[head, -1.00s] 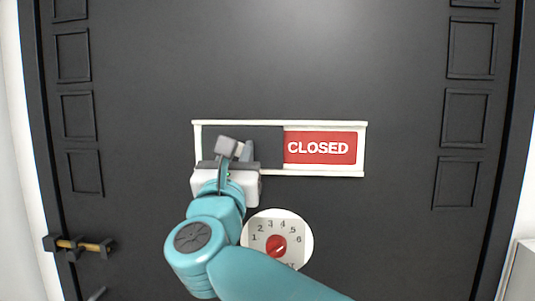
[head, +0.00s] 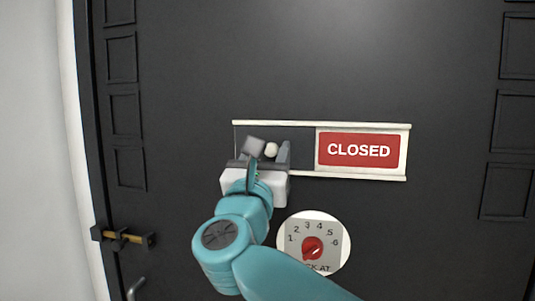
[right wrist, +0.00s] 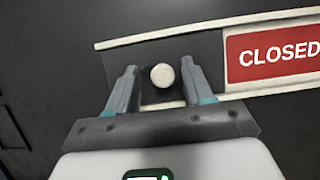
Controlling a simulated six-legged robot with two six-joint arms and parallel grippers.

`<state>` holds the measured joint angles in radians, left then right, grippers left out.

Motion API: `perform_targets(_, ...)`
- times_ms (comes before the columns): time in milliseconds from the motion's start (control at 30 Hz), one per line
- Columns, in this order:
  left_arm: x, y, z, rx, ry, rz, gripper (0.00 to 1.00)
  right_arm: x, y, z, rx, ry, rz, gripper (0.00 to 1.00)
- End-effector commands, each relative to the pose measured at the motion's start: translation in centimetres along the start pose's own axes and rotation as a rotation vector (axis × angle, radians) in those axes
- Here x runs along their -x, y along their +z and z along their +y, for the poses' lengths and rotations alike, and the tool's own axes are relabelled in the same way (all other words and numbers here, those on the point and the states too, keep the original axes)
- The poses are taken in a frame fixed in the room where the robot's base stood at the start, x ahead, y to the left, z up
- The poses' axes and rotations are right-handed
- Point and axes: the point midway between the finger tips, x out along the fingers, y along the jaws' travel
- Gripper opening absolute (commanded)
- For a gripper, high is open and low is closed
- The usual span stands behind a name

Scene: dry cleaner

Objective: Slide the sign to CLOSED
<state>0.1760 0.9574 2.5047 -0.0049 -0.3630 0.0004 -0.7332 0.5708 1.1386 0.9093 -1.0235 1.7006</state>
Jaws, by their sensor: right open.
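The sign has a white frame (head: 395,126) on a dark door. Its red CLOSED panel (head: 360,151) shows in full at the right, with a white border. The dark slider panel (head: 303,134) covers the left half, its left edge at or close to the frame's left end. A round white knob (head: 271,149) on the slider also shows in the right wrist view (right wrist: 162,76). My right gripper (head: 268,151) is open, its fingers on either side of the knob, with a visible gap at both sides. My left gripper is not in view.
Below the sign is a round white dial plate (head: 337,228) with a red knob (head: 312,248). A brass bolt (head: 123,238) and a grey handle (head: 136,289) are at the door's left edge. The door above the sign is clear.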

Motion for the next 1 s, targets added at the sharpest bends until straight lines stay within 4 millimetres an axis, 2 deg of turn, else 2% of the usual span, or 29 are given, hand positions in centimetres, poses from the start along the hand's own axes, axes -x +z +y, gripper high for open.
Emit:
perform_targets(167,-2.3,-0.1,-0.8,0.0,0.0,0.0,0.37,3.1,-0.6,0.1,-0.001,0.004,-0.001,0.51)
perform_targets(400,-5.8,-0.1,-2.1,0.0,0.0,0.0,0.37,9.6,-0.6,0.2,-0.003,0.006,-0.002,0.51)
perform_targets(600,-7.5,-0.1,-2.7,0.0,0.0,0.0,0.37,14.0,-0.3,0.2,-0.002,0.005,-0.002,0.51)
perform_targets(800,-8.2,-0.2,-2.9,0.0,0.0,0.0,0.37,16.0,0.0,0.2,0.001,0.003,-0.003,0.51)
perform_targets(1000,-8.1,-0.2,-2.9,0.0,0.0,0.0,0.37,16.3,0.1,0.2,0.001,0.002,-0.002,0.51)
